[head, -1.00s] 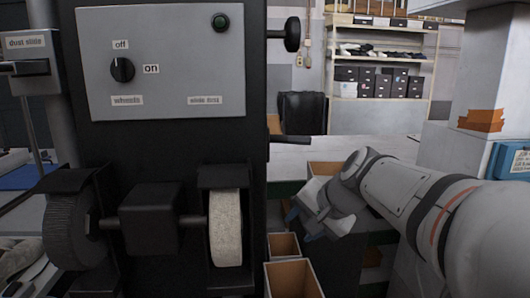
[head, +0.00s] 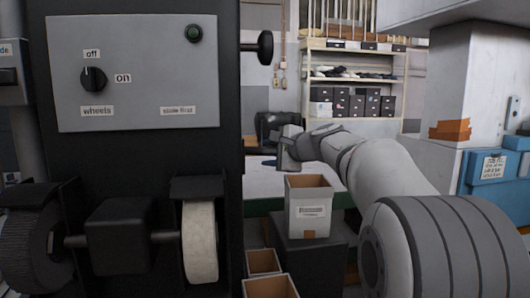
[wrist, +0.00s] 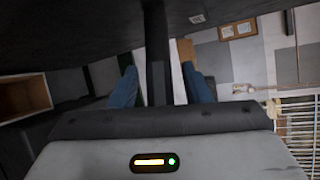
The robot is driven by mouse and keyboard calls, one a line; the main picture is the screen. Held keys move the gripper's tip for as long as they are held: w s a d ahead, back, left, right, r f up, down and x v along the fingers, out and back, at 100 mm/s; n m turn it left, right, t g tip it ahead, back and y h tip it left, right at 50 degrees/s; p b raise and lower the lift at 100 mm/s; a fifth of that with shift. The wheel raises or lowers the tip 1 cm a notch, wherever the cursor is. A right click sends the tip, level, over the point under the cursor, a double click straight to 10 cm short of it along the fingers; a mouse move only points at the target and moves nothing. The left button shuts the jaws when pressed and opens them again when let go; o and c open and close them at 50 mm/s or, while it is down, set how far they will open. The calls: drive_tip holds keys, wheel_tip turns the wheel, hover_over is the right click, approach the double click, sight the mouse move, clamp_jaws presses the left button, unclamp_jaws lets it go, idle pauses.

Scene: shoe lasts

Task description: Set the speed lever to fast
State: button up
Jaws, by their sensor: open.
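A dark machine (head: 120,160) fills the left of the head view. In the wrist view a dark bar (wrist: 157,50), seemingly this lever, runs down between my two blue fingers. My gripper (wrist: 162,85) is open, with a finger on each side of the bar and gaps visible. In the head view my gripper (head: 268,163) is just right of the lever, its fingers partly hidden. A small pale label (wrist: 197,19) on a dark surface is too small to read.
A round black knob (head: 265,47) juts from the machine's side above the lever. The front panel (head: 145,75) has an off/on wheels dial (head: 94,79). An open box (head: 309,216) stands below my arm. Shelves (head: 352,90) stand at the back.

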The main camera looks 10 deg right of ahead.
drive_tip(key=shift+w+a+f, duration=0.1)
drive_tip(key=shift+w+a, duration=0.1)
drive_tip(key=shift+w, duration=0.05)
drive_tip(key=shift+c, duration=0.5)
clamp_jaws()
